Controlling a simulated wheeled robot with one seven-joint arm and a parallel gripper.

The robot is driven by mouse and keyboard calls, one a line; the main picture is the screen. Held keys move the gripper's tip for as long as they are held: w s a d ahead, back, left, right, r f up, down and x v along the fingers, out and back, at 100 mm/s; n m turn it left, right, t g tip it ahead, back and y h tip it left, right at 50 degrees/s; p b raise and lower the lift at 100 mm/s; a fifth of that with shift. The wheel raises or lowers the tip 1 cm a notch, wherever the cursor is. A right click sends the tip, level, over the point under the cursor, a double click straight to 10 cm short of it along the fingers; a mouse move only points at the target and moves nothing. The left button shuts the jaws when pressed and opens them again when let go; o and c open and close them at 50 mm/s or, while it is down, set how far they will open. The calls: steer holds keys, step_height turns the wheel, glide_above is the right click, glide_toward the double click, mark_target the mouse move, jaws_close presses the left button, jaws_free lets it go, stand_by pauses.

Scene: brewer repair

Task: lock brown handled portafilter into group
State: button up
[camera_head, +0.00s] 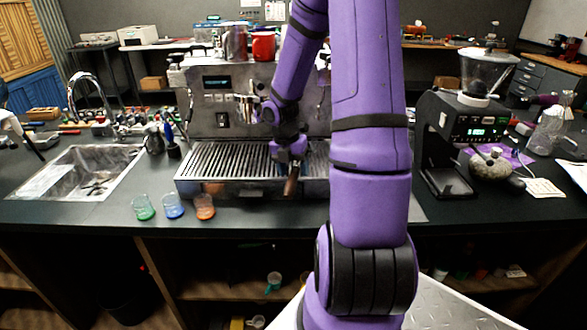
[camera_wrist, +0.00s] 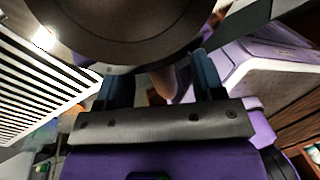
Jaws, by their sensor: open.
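The steel espresso machine (camera_head: 215,120) stands mid-counter, its group area mostly hidden behind my purple arm. A brown handle (camera_head: 291,187), the visible part of the portafilter, points down and toward the camera just below my gripper (camera_head: 288,152), over the front of the drip tray. In the wrist view my gripper (camera_wrist: 160,85) is open, its two dark blue fingers spread. A brownish piece (camera_wrist: 165,82) shows between them, apparently the handle. A large dark round shape fills the top of that view. I cannot tell how the portafilter's head sits at the group.
The slatted drip tray (camera_head: 235,162) lies below. Green, blue and orange glasses (camera_head: 173,206) stand on the counter at front left, beside the sink (camera_head: 80,172). A grinder (camera_head: 455,140) stands to the right. A red mug (camera_head: 263,46) is on the machine top.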

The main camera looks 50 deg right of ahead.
step_height(320, 180, up, 11)
steer(key=w, duration=0.2)
steer(key=shift+a+f, duration=0.2)
steer(key=shift+a, duration=0.2)
steer(key=s+a+r+m+t+h, duration=0.2)
steer(key=s+a+r+m+t, duration=0.15)
steer(key=a+r+m, duration=0.95)
steer(key=s+a+r+m+t+y, duration=0.2)
steer(key=s+a+r+m+t, duration=0.1)
steer(key=s+a+m, duration=0.6)
steer(key=s+a+r, duration=0.1)
steer(key=s+a, duration=0.1)
steer(key=s, duration=0.1)
steer(key=shift+a+r+m+t+y, duration=0.2)
steer(key=shift+m+t+y, duration=0.1)
steer(key=shift+t+y, duration=0.1)
